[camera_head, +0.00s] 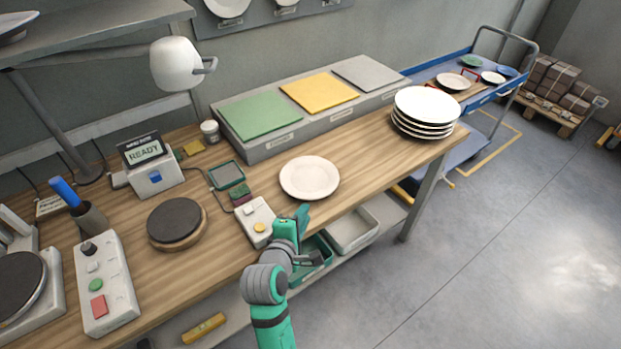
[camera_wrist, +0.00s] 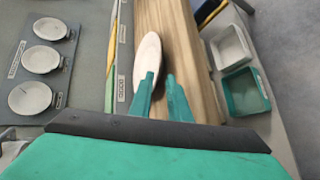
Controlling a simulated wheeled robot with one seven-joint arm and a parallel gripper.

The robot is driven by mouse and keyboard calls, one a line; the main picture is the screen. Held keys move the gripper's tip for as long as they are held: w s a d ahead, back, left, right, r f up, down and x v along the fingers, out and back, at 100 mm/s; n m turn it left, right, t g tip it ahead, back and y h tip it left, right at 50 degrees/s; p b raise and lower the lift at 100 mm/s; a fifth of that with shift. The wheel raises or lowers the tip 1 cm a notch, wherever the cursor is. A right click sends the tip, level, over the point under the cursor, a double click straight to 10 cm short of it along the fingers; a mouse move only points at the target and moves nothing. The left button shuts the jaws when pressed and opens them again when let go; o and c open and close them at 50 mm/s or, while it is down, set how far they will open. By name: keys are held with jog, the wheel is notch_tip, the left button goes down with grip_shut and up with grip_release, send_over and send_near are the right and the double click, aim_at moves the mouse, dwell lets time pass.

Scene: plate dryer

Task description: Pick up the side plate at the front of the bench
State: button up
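The side plate (camera_head: 310,178) is a white round plate lying flat on the wooden bench (camera_head: 370,168) near its front edge. It also shows in the wrist view (camera_wrist: 148,62), seen at a slant just beyond my fingertips. My gripper (camera_head: 301,215) is in front of the plate, to its lower left in the head view. In the wrist view its two green fingers (camera_wrist: 161,78) are apart with nothing between them that I can see held. I cannot tell how far the tips are from the rim.
A stack of several white plates (camera_head: 424,112) stands at the bench's right end. Green, yellow and grey pads (camera_head: 318,92) lie on a raised block behind the plate. A white control box (camera_head: 256,222) sits left of my gripper. Bins (camera_head: 352,230) sit below the bench edge.

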aim_at(312, 199)
jog(key=x, duration=0.5)
jog(key=shift+w, duration=0.2)
jog(key=shift+x, duration=2)
jog(key=shift+d, duration=0.1)
jog(key=shift+r, duration=0.1)
grip_shut()
